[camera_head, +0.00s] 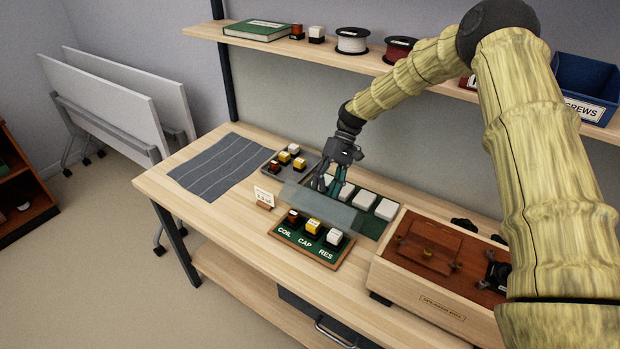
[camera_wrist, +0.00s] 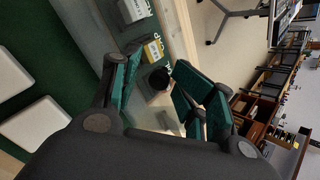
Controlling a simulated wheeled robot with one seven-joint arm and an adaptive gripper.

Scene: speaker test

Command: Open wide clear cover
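The wide clear cover (camera_head: 318,208) is a pale translucent panel just behind the green COIL, CAP, RES board (camera_head: 308,246). The board bears a brown block (camera_head: 293,217), a yellow-topped block (camera_head: 313,226) and a white block (camera_head: 334,237). My gripper (camera_head: 330,186) points down at the cover's rear edge. In the wrist view its teal fingers (camera_wrist: 160,90) stand apart, with a dark block (camera_wrist: 160,78) visible beyond the gap. I cannot tell whether a finger touches the cover. The yellow block (camera_wrist: 153,51) and white block (camera_wrist: 133,10) show beside it.
White pads on a green mat (camera_head: 375,223) lie right of my gripper. A wooden speaker box (camera_head: 432,292) stands at the right. A small tray (camera_head: 274,168) of blocks and a grey striped mat (camera_head: 222,166) lie to the left. A small card (camera_head: 264,196) stands left of the cover.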

